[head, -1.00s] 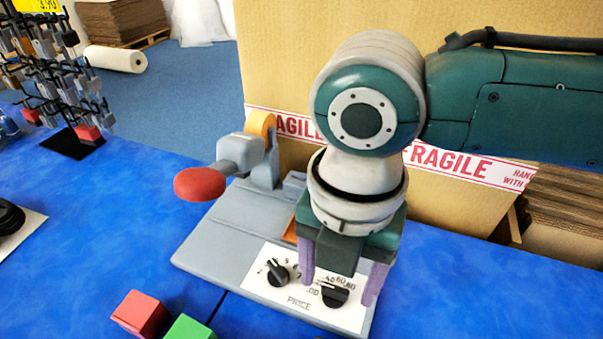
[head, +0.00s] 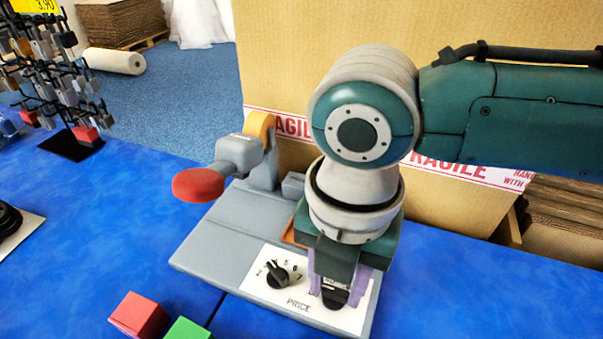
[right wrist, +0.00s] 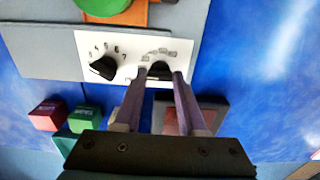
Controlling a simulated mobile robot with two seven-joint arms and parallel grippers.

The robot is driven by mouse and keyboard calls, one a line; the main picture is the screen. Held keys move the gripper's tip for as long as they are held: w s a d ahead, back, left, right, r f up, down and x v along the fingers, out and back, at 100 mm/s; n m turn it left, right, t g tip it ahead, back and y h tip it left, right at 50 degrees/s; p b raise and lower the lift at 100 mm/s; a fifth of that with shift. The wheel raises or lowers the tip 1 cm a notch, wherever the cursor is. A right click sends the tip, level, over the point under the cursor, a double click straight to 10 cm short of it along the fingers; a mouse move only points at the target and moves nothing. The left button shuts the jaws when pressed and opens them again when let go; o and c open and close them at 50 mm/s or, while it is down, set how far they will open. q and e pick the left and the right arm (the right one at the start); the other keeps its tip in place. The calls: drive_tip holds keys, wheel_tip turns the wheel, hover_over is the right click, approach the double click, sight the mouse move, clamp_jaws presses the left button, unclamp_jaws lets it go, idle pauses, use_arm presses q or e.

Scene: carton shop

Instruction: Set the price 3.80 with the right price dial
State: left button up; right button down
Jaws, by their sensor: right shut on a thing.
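The price panel (head: 262,286) is a white plate marked PRICE on the grey base of a press with a red-knobbed lever (head: 198,184). Its left dial (head: 277,275) is a black knob inside a ring of digits; it also shows in the right wrist view (right wrist: 103,68). The right price dial (head: 334,298) is a black knob at the panel's right side, also in the right wrist view (right wrist: 160,69). My right gripper (head: 334,292) points down and is shut on the right dial, its purple fingers on either side. The fingers cover much of that dial's scale, so its setting cannot be read. My left gripper is out of view.
A red block (head: 139,315) and a green block (head: 189,330) lie on the blue table in front of the press. A large carton (head: 290,60) with FRAGILE tape stands close behind. A rack of hanging tags (head: 50,80) is at the far left.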

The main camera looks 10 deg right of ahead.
idle(0.3)
drive_tip(key=shift+r+m+p, duration=0.2)
drive_tip(key=shift+m+p, duration=0.7)
drive_tip(key=shift+p, duration=0.15)
drive_tip(key=m+p, duration=0.2)
drive_tip(key=m, duration=0.1)
drive_tip(key=shift+p, duration=0.4)
drive_tip(key=m+p, duration=0.2)
drive_tip(key=m, duration=0.2)
drive_tip(key=m+p, duration=0.2)
drive_tip(key=m, duration=0.2)
drive_tip(key=shift+m, duration=0.3)
drive_tip(key=m+p, duration=0.1)
drive_tip(key=m, duration=0.4)
drive_tip(key=shift+f+m+p, duration=0.1)
drive_tip(key=shift+m+p, duration=0.2)
drive_tip(key=shift+p, duration=0.05)
drive_tip(key=m, duration=0.3)
drive_tip(key=shift+m+p, duration=0.3)
drive_tip(key=shift+p, duration=0.05)
drive_tip(key=shift+m, duration=0.6)
